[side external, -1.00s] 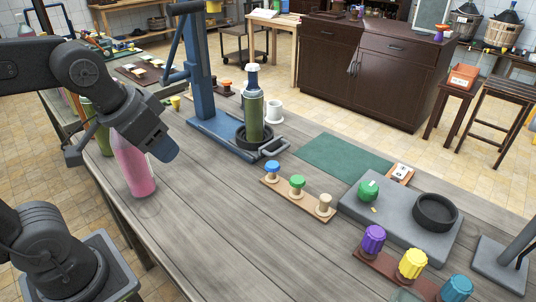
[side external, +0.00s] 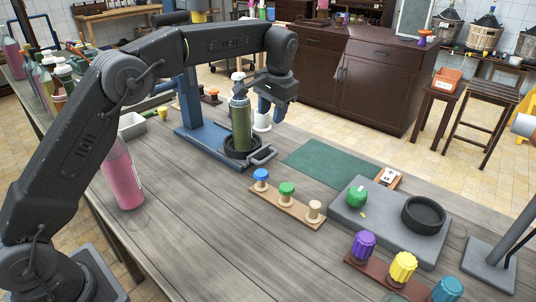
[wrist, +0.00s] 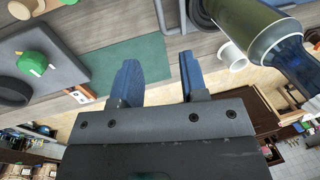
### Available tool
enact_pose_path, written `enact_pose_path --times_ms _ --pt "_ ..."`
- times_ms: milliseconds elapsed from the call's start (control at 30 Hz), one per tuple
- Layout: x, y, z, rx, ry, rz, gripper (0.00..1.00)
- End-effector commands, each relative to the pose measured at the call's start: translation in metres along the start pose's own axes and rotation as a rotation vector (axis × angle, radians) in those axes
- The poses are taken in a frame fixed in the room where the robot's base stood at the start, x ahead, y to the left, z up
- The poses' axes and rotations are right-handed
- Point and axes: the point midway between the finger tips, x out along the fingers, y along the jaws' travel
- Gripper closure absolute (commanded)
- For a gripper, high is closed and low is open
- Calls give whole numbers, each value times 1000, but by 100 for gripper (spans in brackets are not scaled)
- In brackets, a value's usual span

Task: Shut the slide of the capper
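The blue capper (side external: 188,97) stands on the wooden table, partly hidden behind my arm. A green bottle (side external: 241,128) stands upright in a dark ring (side external: 229,152) on its base. The grey loop handle (side external: 264,156) of the slide sticks out at the base's right side. My gripper (side external: 271,110) is above and slightly right of the bottle, apart from the handle. In the wrist view my gripper (wrist: 159,70) has its two blue fingers spread, with nothing between them. The bottle (wrist: 240,22) shows there at the upper right. The far end of the slide is hidden.
A white mug (side external: 262,122) stands behind the bottle. A green mat (side external: 331,163) and a rack of knobs (side external: 284,205) lie to the right. A grey slab (side external: 382,228) is further right. A pink bottle (side external: 123,180) stands at the left.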

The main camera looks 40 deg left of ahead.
Motion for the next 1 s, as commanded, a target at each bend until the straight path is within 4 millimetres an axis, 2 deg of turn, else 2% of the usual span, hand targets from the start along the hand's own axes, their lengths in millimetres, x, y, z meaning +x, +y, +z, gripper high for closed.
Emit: enact_pose_path --times_ms 33,133,367,800,1000 --pt "8 2 -6 1 -9 -4 60" --pt "15 3 -10 0 -19 -8 60" --pt "38 3 -10 0 -24 -9 60" --pt "124 2 -8 -1 -23 -9 60" --pt "147 2 -8 -1 -21 -9 60"
